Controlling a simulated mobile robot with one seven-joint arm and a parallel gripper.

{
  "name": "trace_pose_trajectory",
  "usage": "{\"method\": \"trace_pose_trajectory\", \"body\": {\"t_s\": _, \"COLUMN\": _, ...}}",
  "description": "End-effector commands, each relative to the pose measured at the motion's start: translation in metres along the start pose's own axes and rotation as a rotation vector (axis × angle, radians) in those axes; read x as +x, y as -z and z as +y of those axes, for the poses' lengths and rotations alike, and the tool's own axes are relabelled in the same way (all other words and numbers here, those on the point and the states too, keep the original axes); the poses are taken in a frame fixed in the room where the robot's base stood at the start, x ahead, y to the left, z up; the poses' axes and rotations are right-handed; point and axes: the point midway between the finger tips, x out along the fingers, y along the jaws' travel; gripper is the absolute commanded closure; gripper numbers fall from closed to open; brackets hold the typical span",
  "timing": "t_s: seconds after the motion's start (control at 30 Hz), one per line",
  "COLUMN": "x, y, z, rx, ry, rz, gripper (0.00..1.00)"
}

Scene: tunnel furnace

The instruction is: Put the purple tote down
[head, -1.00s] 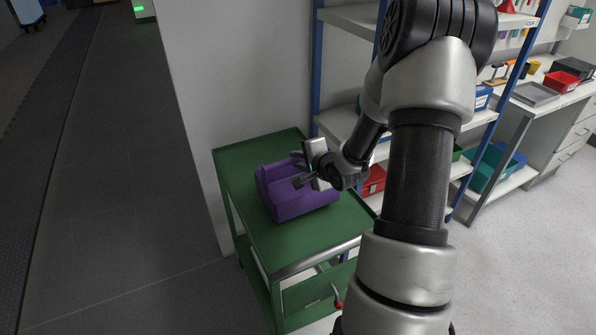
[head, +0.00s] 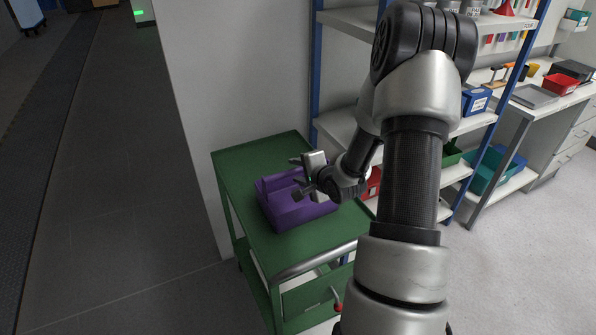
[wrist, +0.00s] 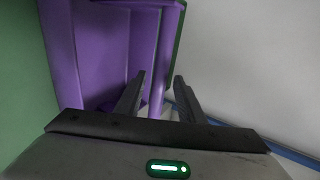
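The purple tote (head: 283,218) sits upright on the green cart (head: 240,165) in the head view, apparently resting flat on its top. My gripper (head: 297,176) is at the tote's right and far side, close above its rim. The wrist view shows my gripper (wrist: 158,90) open, with one finger on each side of the tote's wall (wrist: 164,60). A gap shows between the wall and the right finger. The tote's inside looks empty where it can be seen. My wrist hides part of the tote's right side.
A shelf rack with blue posts (head: 316,75) stands right behind the cart, holding bins. Green cart top is clear in front of and behind the tote. A workbench (head: 560,100) stands at the right.

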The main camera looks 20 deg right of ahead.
Motion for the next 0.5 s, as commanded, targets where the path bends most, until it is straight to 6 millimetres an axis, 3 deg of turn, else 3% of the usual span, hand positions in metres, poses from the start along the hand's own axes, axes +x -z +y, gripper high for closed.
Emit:
{"method": "trace_pose_trajectory", "body": {"t_s": 0.17, "x": -0.019, "y": 0.001, "z": -0.002, "rx": 0.001, "ry": 0.001, "rz": 0.003, "gripper": 0.65}}
{"method": "trace_pose_trajectory", "body": {"t_s": 0.5, "x": -0.091, "y": 0.001, "z": -0.003, "rx": 0.001, "ry": 0.0, "rz": 0.003, "gripper": 0.65}}
